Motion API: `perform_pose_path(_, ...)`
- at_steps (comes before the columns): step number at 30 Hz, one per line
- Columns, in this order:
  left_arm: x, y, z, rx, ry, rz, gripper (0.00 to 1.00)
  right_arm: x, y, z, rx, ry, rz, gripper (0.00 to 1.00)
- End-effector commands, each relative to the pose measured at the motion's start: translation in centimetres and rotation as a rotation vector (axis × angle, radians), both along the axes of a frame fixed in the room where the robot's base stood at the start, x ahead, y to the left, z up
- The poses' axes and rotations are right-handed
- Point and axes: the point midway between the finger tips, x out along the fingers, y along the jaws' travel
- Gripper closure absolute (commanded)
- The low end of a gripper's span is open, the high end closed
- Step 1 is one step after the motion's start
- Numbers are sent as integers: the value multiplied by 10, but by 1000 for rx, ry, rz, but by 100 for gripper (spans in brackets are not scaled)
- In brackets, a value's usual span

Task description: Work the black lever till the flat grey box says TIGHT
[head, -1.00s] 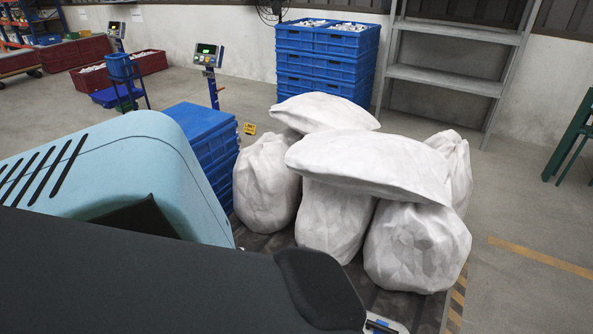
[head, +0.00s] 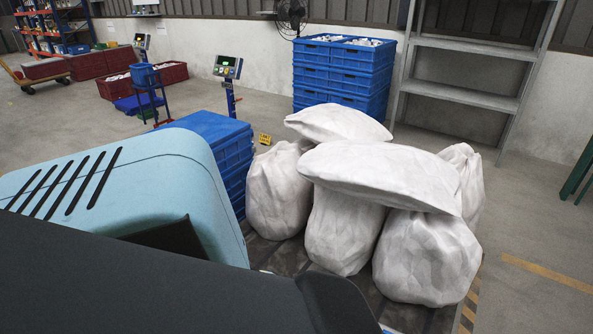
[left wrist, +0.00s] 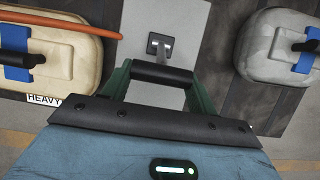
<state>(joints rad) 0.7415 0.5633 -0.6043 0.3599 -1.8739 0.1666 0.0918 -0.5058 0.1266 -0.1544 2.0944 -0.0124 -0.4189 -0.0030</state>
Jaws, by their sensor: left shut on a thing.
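In the left wrist view a black bar (left wrist: 162,74), which looks like the black lever, lies crosswise between the two green fingers of my left gripper (left wrist: 160,84). The gripper is shut on it at its ends. Just beyond the bar, a dark square bracket (left wrist: 160,45) sits on a flat light grey surface (left wrist: 190,18). I cannot tell whether this surface is the flat grey box, and no word TIGHT is readable in either view. My left gripper is hidden in the head view. My right gripper is in neither view.
A tan rounded body (left wrist: 75,62) with a HEAVY label lies left of the gripper, a grey one (left wrist: 262,62) right. An orange rod (left wrist: 60,24) crosses at upper left. White sacks (head: 385,172) crowd the head view beside blue crates (head: 235,160). Floor is clear at right.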

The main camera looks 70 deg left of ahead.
Motion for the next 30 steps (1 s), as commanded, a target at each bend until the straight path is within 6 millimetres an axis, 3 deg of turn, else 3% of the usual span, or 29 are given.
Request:
perform_pose_path(14,-6,-5,-4,-9,13,-1,83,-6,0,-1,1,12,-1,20)
perform_pose_path(15,-5,-5,-4,-9,13,-1,38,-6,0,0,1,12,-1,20)
perform_pose_path(19,-4,-4,-3,-7,9,-1,21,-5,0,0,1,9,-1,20)
perform_pose_path(30,-2,-1,0,-3,3,0,20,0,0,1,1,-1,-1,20)
